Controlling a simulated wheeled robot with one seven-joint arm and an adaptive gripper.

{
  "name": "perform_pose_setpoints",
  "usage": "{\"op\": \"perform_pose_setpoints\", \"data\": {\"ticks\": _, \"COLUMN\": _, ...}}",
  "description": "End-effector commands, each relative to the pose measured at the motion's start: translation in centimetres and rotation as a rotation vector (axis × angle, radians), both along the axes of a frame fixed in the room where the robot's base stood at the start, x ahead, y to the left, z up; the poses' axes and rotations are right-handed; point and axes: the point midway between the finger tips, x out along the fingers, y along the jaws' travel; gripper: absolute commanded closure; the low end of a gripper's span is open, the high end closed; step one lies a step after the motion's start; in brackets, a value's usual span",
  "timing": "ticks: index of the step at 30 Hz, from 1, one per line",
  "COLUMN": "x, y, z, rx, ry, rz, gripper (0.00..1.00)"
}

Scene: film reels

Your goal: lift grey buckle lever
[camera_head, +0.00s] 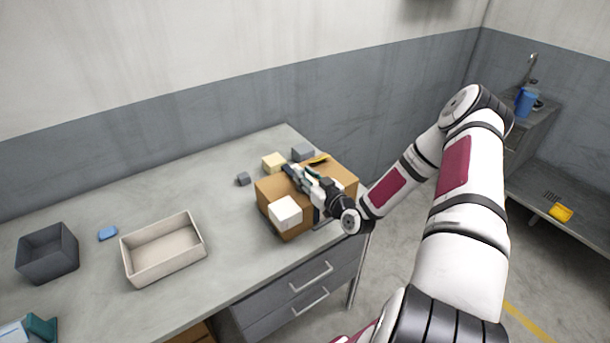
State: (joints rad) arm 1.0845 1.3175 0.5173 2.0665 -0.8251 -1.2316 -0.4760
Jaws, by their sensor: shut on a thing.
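A brown box (345,175) stands on the grey worktop near its right end. My gripper (291,172) reaches over the box from the right, with its dark fingers low at the box top. It is shut on a small part there, which appears to be the grey buckle lever. The fingers and wrist hide most of that part, so its angle cannot be told. A yellow and dark piece (319,160) shows on the box top just behind my gripper.
A white block (285,212) is at the box's front left. A pale yellow block (274,162) and grey blocks (303,152) (243,179) are close behind and left. A beige tray (199,245), blue block (107,233) and dark bin (74,260) stand left. The worktop between is clear.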

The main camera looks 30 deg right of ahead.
Motion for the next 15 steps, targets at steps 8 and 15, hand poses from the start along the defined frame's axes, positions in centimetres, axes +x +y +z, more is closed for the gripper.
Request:
{"op": "perform_pose_setpoints", "data": {"ticks": 8, "x": 0.06, "y": 0.01, "z": -0.08, "rx": -0.001, "ry": 0.002, "rz": 0.000, "gripper": 0.53}}
{"op": "perform_pose_setpoints", "data": {"ticks": 15, "x": 0.03, "y": 0.00, "z": -0.06, "rx": 0.000, "ry": 0.002, "rz": 0.000, "gripper": 0.53}}
